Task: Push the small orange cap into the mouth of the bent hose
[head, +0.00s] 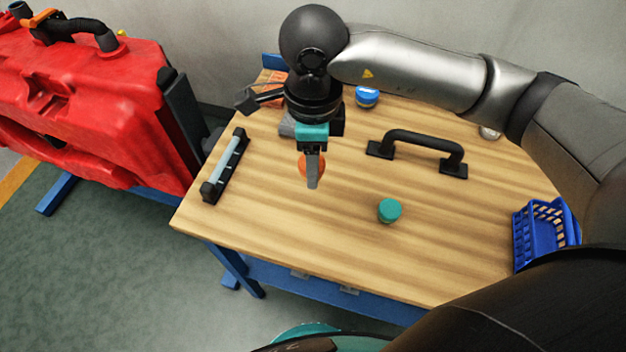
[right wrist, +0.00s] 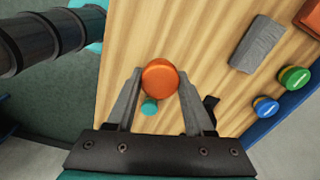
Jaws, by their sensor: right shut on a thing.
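The small orange cap (head: 304,166) is held between the fingers of my right gripper (head: 312,168), above the left part of the wooden table. The right wrist view shows the cap (right wrist: 160,77) as a round orange disc between the two fingertips (right wrist: 158,85). The gripper is shut on it. A black bent hose (head: 88,27) sits on top of the red tank (head: 100,85) at the upper left, well apart from the gripper. I cannot clearly see into its mouth. My left gripper is not in view.
On the table (head: 300,240) stand a teal cap (head: 389,210), a black handle (head: 418,140), a dark-ended bar (head: 226,163), a blue-lidded jar (head: 367,97) and a blue basket (head: 520,235). The table's front left is clear. A floor gap separates table and tank.

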